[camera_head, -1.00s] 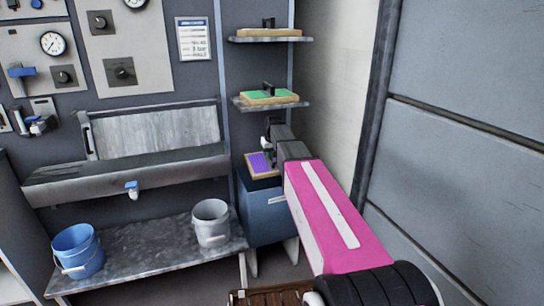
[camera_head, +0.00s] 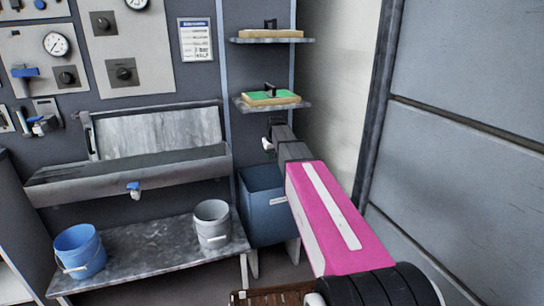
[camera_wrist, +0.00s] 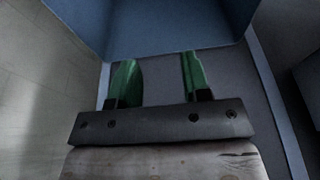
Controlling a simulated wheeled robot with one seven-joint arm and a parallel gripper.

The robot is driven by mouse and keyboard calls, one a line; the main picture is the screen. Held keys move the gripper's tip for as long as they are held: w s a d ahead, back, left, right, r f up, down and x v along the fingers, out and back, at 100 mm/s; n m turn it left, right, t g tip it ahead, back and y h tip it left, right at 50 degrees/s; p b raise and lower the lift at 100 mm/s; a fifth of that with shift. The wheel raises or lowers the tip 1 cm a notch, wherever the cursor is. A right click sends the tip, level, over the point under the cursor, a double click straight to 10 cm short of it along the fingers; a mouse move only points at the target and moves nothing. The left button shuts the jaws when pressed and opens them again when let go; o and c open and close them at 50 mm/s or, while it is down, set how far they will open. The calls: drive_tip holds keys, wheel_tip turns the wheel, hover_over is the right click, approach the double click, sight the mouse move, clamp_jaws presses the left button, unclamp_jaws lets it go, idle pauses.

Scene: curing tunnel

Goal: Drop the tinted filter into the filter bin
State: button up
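The filter bin (camera_head: 262,212) is a blue-grey open-topped box on legs below the wall shelves. In the head view the visible part of its inside looks empty, and its bottom is hidden. Its blue wall (camera_wrist: 170,35) fills the upper part of the wrist view. My gripper (camera_wrist: 158,78) has its two green fingers apart with nothing between them. In the head view my gripper is at the bin's back right, above the rim, its fingers not clear. The tinted filter, a purple panel in a wooden frame earlier, is out of sight now.
A green panel in a wooden frame (camera_head: 270,98) with a black handle lies on the lower shelf, another wooden frame (camera_head: 270,34) on the upper one. A blue bucket (camera_head: 80,250) and a grey bucket (camera_head: 212,224) stand on the bench left of the bin. A wall is close at right.

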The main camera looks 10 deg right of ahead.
drive_tip(key=s+d+r, duration=0.2)
drive_tip(key=s+r, duration=0.1)
drive_tip(key=s, duration=0.9)
drive_tip(key=shift+s+d, duration=0.2)
drive_tip(key=shift+s, duration=0.1)
drive_tip(key=shift+f, duration=0.1)
